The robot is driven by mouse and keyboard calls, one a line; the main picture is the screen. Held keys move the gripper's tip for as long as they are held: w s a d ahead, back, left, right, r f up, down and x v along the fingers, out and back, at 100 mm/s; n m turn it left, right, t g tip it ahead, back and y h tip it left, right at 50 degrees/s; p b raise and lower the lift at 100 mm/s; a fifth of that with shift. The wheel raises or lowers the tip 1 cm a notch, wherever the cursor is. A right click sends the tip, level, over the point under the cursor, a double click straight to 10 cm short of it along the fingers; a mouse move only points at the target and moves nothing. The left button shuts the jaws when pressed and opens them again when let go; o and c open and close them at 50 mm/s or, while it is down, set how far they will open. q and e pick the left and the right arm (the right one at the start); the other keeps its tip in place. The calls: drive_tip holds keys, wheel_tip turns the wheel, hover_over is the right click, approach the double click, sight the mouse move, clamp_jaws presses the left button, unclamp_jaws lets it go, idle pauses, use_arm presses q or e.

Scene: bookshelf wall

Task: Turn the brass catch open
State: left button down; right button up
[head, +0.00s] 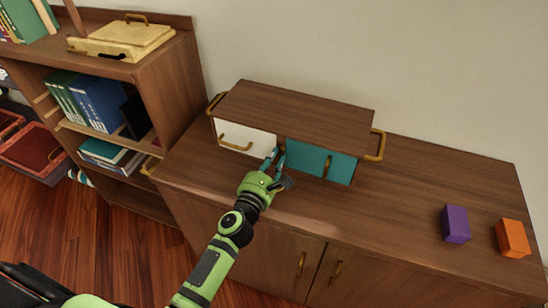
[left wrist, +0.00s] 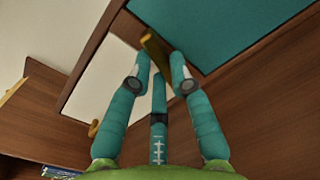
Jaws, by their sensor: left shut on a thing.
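The brass catch (left wrist: 154,48) is a narrow bar on the front of a wooden cabinet box (head: 300,105). It sits between the white panel (head: 232,130) and the teal panel (head: 307,158). In the left wrist view it runs slightly tilted up between the fingers. My left gripper (head: 277,156) has its fingertips around the catch, and it also shows in the left wrist view (left wrist: 161,65). It is shut on the catch, which the fingers hide in the head view. My right gripper is not in view.
A purple block (head: 456,224) and an orange block (head: 512,238) stand on the wide wooden counter (head: 400,215) to the right. A bookshelf (head: 180,75) with books and a yellow lidded box (head: 120,40) stands left. Brass handles stick out from the box's sides.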

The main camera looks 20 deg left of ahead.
use_arm(q)
drive_tip(key=shift+n, duration=2)
drive_tip(key=c, duration=1.1)
unclamp_jaws()
drive_tip(key=shift+s+f, duration=0.1)
drive_tip(key=s, duration=0.8)
drive_tip(key=s+a, duration=0.1)
drive_tip(key=s, duration=0.3)
drive_tip(key=shift+w, duration=0.1)
